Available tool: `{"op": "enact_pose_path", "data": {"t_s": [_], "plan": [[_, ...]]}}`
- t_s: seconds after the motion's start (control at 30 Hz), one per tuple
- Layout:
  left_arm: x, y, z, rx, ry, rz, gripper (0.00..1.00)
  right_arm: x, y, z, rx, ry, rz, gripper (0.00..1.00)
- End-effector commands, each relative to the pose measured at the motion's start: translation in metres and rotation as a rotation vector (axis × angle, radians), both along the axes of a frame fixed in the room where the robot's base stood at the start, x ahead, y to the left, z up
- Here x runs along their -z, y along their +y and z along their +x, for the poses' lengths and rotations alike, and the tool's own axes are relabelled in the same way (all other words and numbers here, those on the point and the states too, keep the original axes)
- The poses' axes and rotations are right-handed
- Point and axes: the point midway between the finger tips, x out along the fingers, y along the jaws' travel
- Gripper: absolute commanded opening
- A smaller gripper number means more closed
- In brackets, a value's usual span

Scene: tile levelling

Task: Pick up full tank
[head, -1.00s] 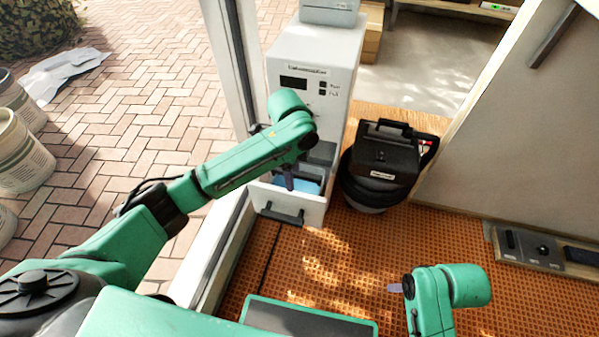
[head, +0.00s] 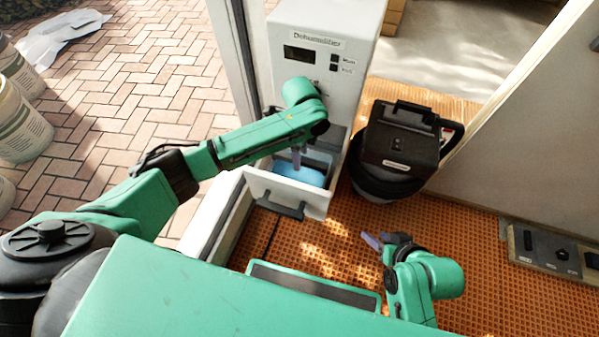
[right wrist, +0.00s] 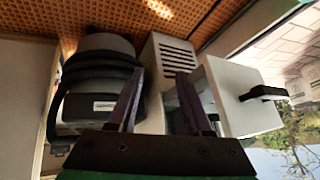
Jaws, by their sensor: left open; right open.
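The white dehumidifier (head: 300,28) stands upright at the upper middle of the head view. Its tank (head: 262,190) is pulled out at the front like a drawer, with a dark handle (head: 277,205) and blue water (head: 300,172) inside. My left gripper (head: 297,160) points down over the open tank; its fingers partly hide the inside. It is open and I see nothing held. My right gripper (head: 372,241) is open and empty, right of and nearer than the tank. In the right wrist view the tank (right wrist: 240,105) and its handle (right wrist: 264,92) are beyond the right finger.
A black vacuum (head: 400,140) stands close right of the dehumidifier. A board with switches (head: 550,250) lies at the right by the wall. Buckets (head: 20,125) stand on brick paving at the left. The orange mat (head: 470,240) has free room.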

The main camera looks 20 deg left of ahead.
Motion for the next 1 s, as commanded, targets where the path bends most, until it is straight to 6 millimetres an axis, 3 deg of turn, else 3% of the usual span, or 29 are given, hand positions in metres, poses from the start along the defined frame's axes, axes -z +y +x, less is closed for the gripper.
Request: {"op": "enact_pose_path", "data": {"t_s": [0.1,0.3,0.6,0.63,0.77,0.8,1.0], "plan": [[0.019,0.002,-0.002,-0.001,0.002,0.002,0.62,0.016,0.017,0.004,-0.002,-0.076,0.061,0.50],[0.045,0.003,-0.004,0.000,0.001,0.002,0.62,0.026,0.044,0.010,0.014,-0.226,0.178,0.50],[0.048,0.003,-0.003,0.000,0.000,0.001,0.62,0.023,0.049,0.011,0.022,-0.265,0.209,0.50],[0.047,0.003,-0.003,0.000,0.000,0.001,0.55,0.023,0.049,0.011,0.022,-0.265,0.208,0.50],[0.047,0.003,-0.003,0.000,0.000,0.001,0.05,0.023,0.049,0.011,0.022,-0.265,0.208,0.50],[0.047,0.003,-0.003,0.000,0.000,0.001,0.00,0.023,0.049,0.011,0.022,-0.264,0.207,0.50],[0.047,0.003,-0.003,0.000,0.000,0.001,0.00,0.023,0.049,0.011,0.021,-0.264,0.207,0.50]]}}
